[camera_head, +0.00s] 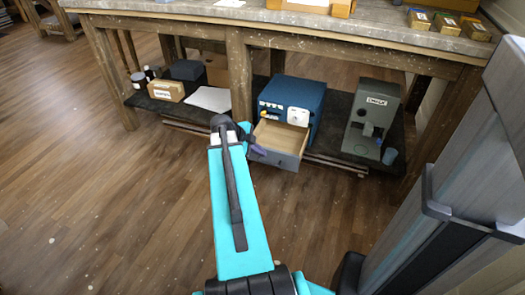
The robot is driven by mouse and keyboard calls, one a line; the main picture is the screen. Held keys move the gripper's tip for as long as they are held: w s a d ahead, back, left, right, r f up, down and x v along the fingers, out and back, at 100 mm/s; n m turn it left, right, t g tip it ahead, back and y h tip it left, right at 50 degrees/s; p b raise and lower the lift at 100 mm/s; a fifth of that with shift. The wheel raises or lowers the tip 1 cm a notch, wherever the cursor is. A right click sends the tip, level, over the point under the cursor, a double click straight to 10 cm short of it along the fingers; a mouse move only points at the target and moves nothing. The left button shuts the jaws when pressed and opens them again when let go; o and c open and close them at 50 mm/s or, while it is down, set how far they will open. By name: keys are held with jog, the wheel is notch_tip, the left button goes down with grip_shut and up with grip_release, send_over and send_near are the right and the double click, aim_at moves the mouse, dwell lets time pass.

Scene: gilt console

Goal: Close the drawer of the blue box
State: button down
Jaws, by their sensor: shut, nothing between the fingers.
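The blue box (306,94) stands on the low dark shelf under the workbench. Its drawer (279,143) is pulled out toward me and looks empty inside; its front panel is grey. My arm reaches forward from the bottom of the head view, and my gripper (257,150) is at the left end of the drawer front. The gripper is shut and holds nothing. It is small and partly hidden by my wrist, so I cannot tell whether it touches the drawer front.
A cardboard box (166,90) and white paper (209,98) lie on the shelf at left. A wooden table leg (239,75) stands just left of the blue box. The wooden floor in front is clear.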

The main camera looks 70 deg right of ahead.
aim_at(278, 155)
jog(key=shift+s+d+f+b, duration=0.5)
jog(key=shift+d+f, duration=0.6)
jog(key=shift+d, duration=0.25)
jog(key=shift+s+d+f+b, duration=0.4)
jog(key=shift+d+f+b, duration=0.1)
jog(key=shift+d+f, duration=0.75)
jog(key=shift+s+d+f+b, duration=0.5)
jog(key=shift+d+f, duration=0.5)
jog(key=shift+d, duration=0.45)
jog(key=shift+w+d, duration=0.2)
jog(key=shift+d, duration=0.2)
jog(key=shift+s+a, duration=0.15)
jog(key=shift+a, duration=0.1)
jog(key=w+d, duration=0.1)
jog(key=d, duration=1.9)
jog(key=shift+d, duration=0.35)
